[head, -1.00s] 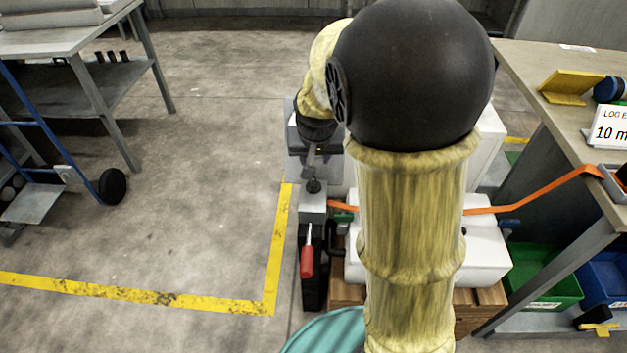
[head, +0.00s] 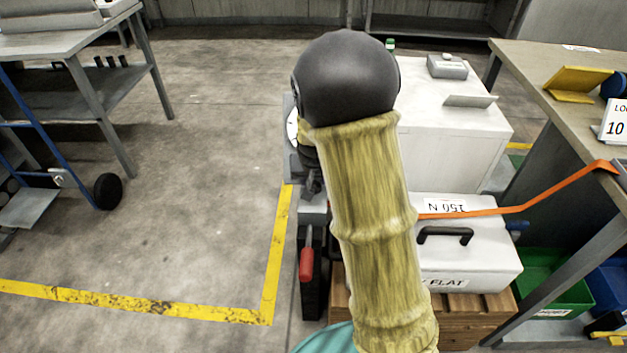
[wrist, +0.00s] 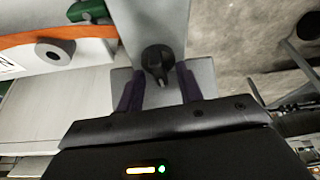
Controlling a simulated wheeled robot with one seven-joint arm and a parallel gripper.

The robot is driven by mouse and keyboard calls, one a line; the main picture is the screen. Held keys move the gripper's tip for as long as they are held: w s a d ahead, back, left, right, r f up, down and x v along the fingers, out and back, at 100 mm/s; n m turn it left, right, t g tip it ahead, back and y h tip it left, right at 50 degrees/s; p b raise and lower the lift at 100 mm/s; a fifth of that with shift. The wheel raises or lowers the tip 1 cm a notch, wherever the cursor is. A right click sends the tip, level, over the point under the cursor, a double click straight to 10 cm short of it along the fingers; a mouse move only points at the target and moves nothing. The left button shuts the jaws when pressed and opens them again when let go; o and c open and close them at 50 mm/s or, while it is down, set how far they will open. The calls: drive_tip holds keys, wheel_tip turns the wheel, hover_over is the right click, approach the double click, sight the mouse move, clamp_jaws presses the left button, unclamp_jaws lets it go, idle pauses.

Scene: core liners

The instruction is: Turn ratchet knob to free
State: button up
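The black ratchet knob (wrist: 157,62) sits on a grey metal plate in the wrist view, with a raised bar across its face. My gripper (wrist: 160,70) is open, its two dark purple fingers on either side of the knob. The tips reach about level with the knob, with a visible gap on both sides. I cannot tell how deep the fingers are around it. In the head view my arm hides most of the fixture. An orange strap (head: 500,210) runs from behind my arm to the bench at right; it shows in the wrist view (wrist: 40,38) too.
A red-handled lever (head: 306,264) hangs at the fixture's front. A white case (head: 480,262) with a black handle sits on a wooden pallet (head: 470,308) to the right. A white cabinet (head: 455,135) stands behind.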

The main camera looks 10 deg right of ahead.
clamp_jaws()
drive_tip(key=shift+r, duration=0.1)
drive_tip(key=shift+p, duration=0.4)
drive_tip(key=shift+r+m+p, duration=0.15)
drive_tip(key=shift+m+p, duration=0.35)
drive_tip(key=shift+p, duration=0.3)
drive_tip(key=shift+h, duration=0.3)
drive_tip(key=shift+f+m, duration=0.2)
drive_tip(key=shift+m, duration=0.1)
unclamp_jaws()
